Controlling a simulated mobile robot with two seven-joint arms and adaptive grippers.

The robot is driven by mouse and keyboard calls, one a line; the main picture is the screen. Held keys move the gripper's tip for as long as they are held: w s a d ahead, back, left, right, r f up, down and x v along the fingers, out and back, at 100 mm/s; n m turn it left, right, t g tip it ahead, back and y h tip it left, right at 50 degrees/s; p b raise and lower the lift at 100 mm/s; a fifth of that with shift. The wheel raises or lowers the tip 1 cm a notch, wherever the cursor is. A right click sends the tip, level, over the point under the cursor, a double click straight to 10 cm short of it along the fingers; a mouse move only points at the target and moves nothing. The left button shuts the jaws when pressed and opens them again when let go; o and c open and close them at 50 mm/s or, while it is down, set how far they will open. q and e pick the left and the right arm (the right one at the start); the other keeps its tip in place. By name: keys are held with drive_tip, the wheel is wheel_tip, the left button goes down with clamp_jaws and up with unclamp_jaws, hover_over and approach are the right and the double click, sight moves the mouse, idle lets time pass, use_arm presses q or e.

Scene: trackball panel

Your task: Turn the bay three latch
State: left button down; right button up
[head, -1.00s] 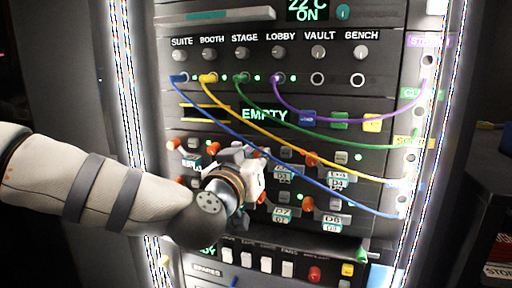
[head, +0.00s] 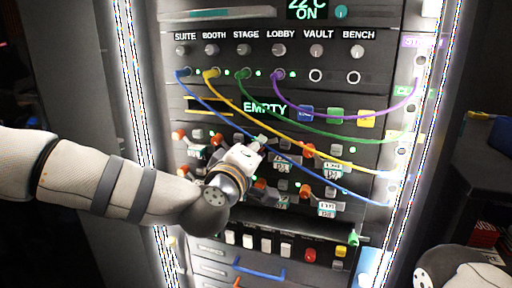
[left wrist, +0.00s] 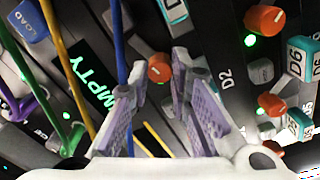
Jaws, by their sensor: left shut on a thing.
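The bay three latch, an orange round knob (left wrist: 159,68) with a pale mark, sits between the two fingers of my left gripper (left wrist: 158,72) in the left wrist view. The gripper is shut on it. In the head view my left gripper (head: 257,146) is at the panel's middle, below the EMPTY display (head: 264,107), and hides this latch. My right gripper is out of view; only part of my right arm shows at the lower right.
Other orange latches (head: 309,150) and tags surround the gripper. Blue, yellow (head: 262,126), green and purple cables hang across the panel; in the left wrist view a blue cable (left wrist: 119,50) passes close to a finger. A row of switches (head: 265,244) lies below.

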use_arm(q)
drive_tip(key=n, duration=0.5)
drive_tip(key=shift+n, duration=0.3)
idle(0.5)
drive_tip(key=c, duration=1.5)
unclamp_jaws()
drive_tip(key=v, duration=1.2)
